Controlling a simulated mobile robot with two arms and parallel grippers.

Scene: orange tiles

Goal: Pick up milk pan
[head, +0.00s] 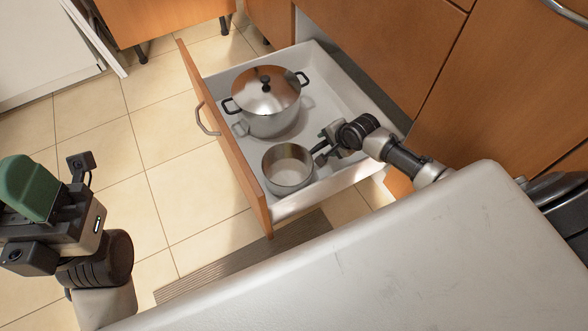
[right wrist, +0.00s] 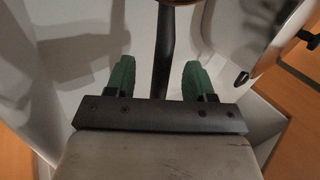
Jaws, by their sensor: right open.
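The milk pan (head: 288,166) is a small steel pan standing upright in the open drawer, near the drawer's right front corner. In the right wrist view its dark handle (right wrist: 165,55) runs up between my two green fingers. My right gripper (head: 322,149) reaches into the drawer at the handle side of the pan. Its fingers (right wrist: 160,80) are apart, one on each side of the handle, with gaps showing. The pan's body is mostly outside the right wrist view. My left gripper (head: 38,190) is at the left, away from the drawer, with its jaw opening not clear.
A lidded steel pot (head: 266,100) with black handles stands beside the pan in the drawer (head: 345,97). The drawer's wooden front (head: 222,135) and walls surround them. A pale countertop (head: 400,260) is in the foreground. Open tiled floor lies left.

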